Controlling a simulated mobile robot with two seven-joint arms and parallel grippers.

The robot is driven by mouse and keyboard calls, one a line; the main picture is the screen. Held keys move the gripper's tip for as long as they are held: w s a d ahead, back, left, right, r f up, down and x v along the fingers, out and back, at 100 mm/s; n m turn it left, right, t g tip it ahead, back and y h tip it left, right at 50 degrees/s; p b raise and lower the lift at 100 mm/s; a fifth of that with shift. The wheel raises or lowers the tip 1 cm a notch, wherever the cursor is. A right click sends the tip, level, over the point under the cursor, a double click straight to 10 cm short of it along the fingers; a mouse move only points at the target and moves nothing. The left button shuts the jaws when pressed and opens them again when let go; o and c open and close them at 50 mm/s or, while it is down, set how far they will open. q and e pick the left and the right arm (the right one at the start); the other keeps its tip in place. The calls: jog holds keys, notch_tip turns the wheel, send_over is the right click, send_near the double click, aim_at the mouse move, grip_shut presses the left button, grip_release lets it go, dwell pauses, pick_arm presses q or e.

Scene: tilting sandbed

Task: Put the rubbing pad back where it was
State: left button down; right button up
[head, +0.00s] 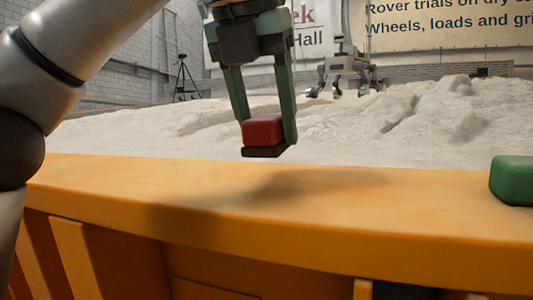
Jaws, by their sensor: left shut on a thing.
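A small red block with a dark underside (262,133), which looks like the rubbing pad, hangs between the green fingers of my left gripper (268,138). The gripper points down and is shut on the pad, with a finger on each side. In the picture the pad shows against the pale sand, just above the top edge of the orange wall (300,195). A soft shadow lies on the wall's top below it. My right gripper is not in view.
A green block (512,180) sits on the orange wall's top at the right edge. Pale, uneven sand (420,125) fills the bed behind. A rover-like machine (342,68) and a tripod (183,75) stand farther back. The wall's top between pad and green block is clear.

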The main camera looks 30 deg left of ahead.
aim_at(268, 157)
pick_arm(q)
jog(key=shift+f, duration=1.95)
jog(key=shift+c, duration=1.2)
grip_release()
jog(key=shift+d+f, duration=0.1)
jog(key=shift+f, duration=0.05)
